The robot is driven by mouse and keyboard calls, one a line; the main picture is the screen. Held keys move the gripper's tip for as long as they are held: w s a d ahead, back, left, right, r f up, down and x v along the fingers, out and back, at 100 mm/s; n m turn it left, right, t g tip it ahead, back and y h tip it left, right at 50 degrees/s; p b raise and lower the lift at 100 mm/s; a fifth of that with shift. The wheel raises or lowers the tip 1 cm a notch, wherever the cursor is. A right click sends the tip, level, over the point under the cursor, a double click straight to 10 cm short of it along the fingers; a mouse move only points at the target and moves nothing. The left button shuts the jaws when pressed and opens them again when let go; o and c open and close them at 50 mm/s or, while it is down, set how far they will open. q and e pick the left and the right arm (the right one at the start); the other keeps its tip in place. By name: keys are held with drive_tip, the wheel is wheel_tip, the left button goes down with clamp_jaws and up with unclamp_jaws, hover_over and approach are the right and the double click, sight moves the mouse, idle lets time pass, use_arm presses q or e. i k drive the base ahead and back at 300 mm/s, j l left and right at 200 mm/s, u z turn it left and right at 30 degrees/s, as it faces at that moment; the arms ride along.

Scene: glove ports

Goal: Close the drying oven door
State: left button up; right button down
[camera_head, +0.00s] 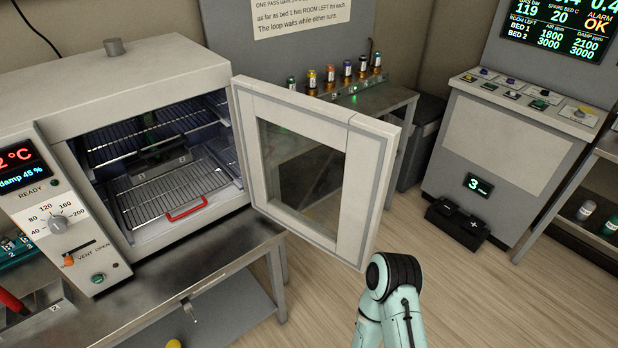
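The drying oven (110,82) stands on a grey metal bench at the left. Its door (365,190), a pale frame with a dark window, is hinged at the right side of the opening and stands wide open, swung out to the right. Inside are wire racks (165,192), the lower one with a red handle (186,208), and a dark item further back. A teal arm of mine with a black joint comes up from the bottom, just below the door's free lower corner. I see no gripper fingers; whether the door hides that hand I cannot tell. My other gripper is out of the picture.
The bench (225,262) runs along under the oven. A side table (395,100) with several colour-capped vials stands behind the door. A control cabinet (500,150) stands at the right. The wooden floor (490,300) between is clear.

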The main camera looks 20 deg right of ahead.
sight(370, 144)
drive_tip(key=l+u, duration=0.45)
drive_tip(key=l, duration=0.55)
drive_tip(key=l+u, duration=0.4)
drive_tip(key=l, duration=0.65)
drive_tip(key=l+u, duration=0.25)
drive_tip(key=l, duration=0.25)
drive_tip(key=l+u, duration=0.3)
drive_tip(key=l, duration=0.25)
